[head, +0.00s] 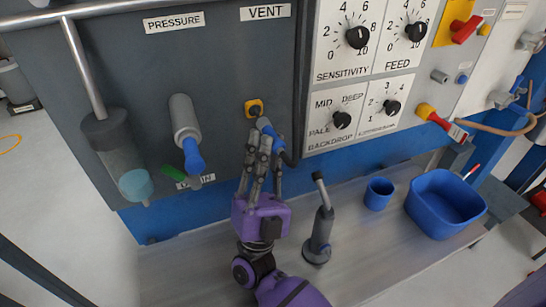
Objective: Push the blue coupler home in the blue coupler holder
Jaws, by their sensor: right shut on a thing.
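My right gripper (262,139), with a purple body and grey fingers, reaches up from the table to the panel. It is shut on the blue coupler (264,123), most of which the fingers hide. A dark hose curves away on the coupler's right. My left gripper is not in view.
A grey cylinder with a blue end (193,157) sticks out left of the gripper. A grey upright tool (320,225) stands on the metal table, close to its right. A blue cup (378,194) and a blue bin (444,197) stand farther right. Dials cover the white panel.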

